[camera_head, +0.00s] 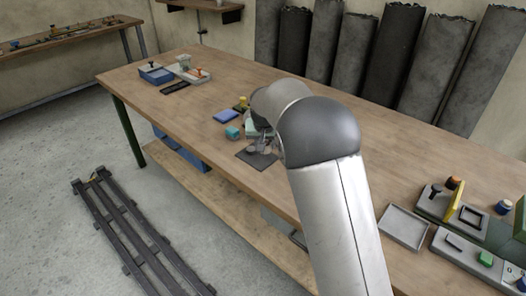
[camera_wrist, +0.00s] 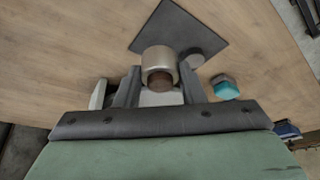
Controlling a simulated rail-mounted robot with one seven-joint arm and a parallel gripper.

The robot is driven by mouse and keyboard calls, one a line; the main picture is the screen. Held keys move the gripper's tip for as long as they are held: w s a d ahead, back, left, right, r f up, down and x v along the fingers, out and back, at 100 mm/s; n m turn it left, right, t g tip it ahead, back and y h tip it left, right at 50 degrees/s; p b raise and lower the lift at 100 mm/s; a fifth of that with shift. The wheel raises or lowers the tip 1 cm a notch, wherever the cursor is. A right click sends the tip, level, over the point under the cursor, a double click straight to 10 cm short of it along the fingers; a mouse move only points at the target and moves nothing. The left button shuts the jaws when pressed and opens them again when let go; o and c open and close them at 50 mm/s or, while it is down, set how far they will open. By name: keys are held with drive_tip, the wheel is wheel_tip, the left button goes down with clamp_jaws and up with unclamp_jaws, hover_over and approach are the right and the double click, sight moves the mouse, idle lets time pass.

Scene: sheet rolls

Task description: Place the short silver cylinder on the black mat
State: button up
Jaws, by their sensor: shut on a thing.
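My gripper (camera_wrist: 160,88) is shut on a short silver cylinder (camera_wrist: 158,57), which sits between the two fingers in the wrist view. A round brownish part shows at the cylinder's near side. The black mat (camera_wrist: 178,24) lies just beyond, and the cylinder overlaps its near edge in this view. I cannot tell whether the cylinder touches the mat. In the head view, the mat (camera_head: 255,161) lies on the wooden table near its front edge, with my gripper (camera_head: 258,140) over its far side. My arm hides part of that area.
A grey round piece (camera_wrist: 195,57) is beside the cylinder at the mat's corner. A teal block (camera_head: 232,132) and a blue block (camera_head: 225,116) stand left of my gripper. A blue bin (camera_head: 156,74) is at the far left. A grey tray (camera_head: 404,227) lies at right.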

sight(264, 161)
drive_tip(key=w+f, duration=0.2)
drive_tip(key=shift+a+f, duration=0.25)
drive_tip(key=shift+f, duration=1.5)
drive_tip(key=shift+f, duration=0.1)
drive_tip(key=shift+f, duration=0.15)
drive_tip(key=o, duration=1.1)
